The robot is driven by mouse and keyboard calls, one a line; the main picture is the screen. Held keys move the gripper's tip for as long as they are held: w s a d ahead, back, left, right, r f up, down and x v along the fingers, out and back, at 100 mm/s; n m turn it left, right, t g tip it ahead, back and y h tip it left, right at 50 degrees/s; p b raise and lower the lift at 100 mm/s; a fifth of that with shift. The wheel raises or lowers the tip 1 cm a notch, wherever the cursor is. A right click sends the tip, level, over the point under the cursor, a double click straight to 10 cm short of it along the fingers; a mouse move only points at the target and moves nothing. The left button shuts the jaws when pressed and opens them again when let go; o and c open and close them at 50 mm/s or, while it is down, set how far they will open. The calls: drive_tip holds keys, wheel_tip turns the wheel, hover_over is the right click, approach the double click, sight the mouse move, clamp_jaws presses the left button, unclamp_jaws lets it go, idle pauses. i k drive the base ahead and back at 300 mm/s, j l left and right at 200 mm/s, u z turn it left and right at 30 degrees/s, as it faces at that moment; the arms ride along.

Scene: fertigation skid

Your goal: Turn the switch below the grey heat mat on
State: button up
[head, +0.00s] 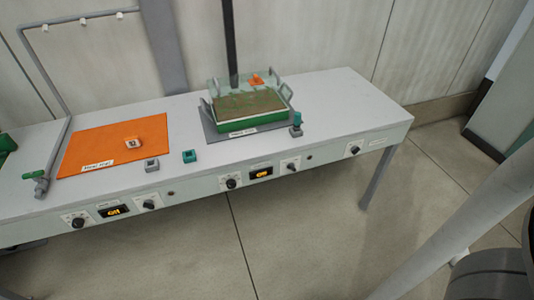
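The grey heat mat (210,131) lies on the bench under a green-walled tray (254,121) and carries a white label (243,133). On the front panel below it are a dark round knob (231,183) on a white plate, a black display (261,173) with orange characters, and another dark knob (291,167) to its right. The characters are too small to read surely, and so are the plates' markings and exact knob positions. My gripper is not in view.
An orange heat mat (92,146) lies to the left, with its own knobs (78,222) (149,204) and display (114,211) below. A further knob (354,150) sits at the panel's right end. Floor (300,235) in front is clear.

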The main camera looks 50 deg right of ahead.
sight(291, 166)
drive_tip(key=i+z, duration=0.15)
drive_tip(key=z, duration=0.2)
drive_tip(key=i+z, duration=0.2)
drive_tip(key=z, duration=0.2)
drive_tip(key=k+l+z, duration=0.1)
drive_tip(key=z, duration=0.15)
